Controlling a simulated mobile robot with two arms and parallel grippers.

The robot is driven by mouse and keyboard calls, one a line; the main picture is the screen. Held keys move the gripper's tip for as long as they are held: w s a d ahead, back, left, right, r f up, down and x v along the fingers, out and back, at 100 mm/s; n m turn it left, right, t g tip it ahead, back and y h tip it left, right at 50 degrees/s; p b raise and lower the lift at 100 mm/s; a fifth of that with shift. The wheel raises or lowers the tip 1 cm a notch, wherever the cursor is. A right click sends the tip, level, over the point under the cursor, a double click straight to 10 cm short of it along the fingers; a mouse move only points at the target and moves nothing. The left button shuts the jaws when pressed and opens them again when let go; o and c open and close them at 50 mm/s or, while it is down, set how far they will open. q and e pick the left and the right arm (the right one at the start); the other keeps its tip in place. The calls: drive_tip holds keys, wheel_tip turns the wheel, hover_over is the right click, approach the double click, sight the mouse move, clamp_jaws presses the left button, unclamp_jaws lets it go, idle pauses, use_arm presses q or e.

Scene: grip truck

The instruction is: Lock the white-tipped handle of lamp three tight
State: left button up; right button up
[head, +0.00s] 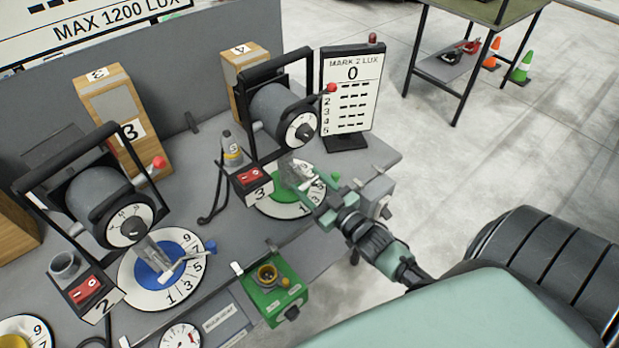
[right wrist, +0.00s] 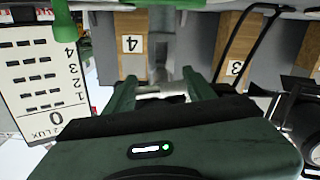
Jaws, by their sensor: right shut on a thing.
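Lamp three (head: 285,112) is a grey drum in a black yoke, with a red-tipped handle (head: 331,88) at its right side. Its base has a red switch, a "3" label (head: 260,194) and a green-centred numbered dial (head: 281,209). My right gripper (head: 312,190) is at the lamp's foot above the dial, shut on the white-tipped handle, which its fingers mostly hide. In the right wrist view the fingers (right wrist: 165,88) point at the foot, with a pale grey piece between them. My left gripper is not in view.
Lamp two (head: 110,205) stands left, with a blue-centred dial (head: 157,272) and its own white-tipped handle (head: 186,263). A lux board (head: 349,95) reading 0 stands behind lamp three. A green box (head: 274,294) sits at the bench front.

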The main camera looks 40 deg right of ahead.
drive_tip(key=shift+f, duration=0.1)
idle(0.3)
drive_tip(key=o, duration=1.4)
drive_tip(key=shift+s, duration=0.1)
drive_tip(key=shift+s, duration=0.4)
drive_tip(key=s, duration=0.2)
drive_tip(key=s+b, duration=0.1)
drive_tip(key=s, duration=0.1)
drive_tip(key=s+b, duration=0.1)
drive_tip(key=s, duration=0.1)
drive_tip(key=shift+s+d, duration=0.3)
drive_tip(key=shift+s, duration=0.1)
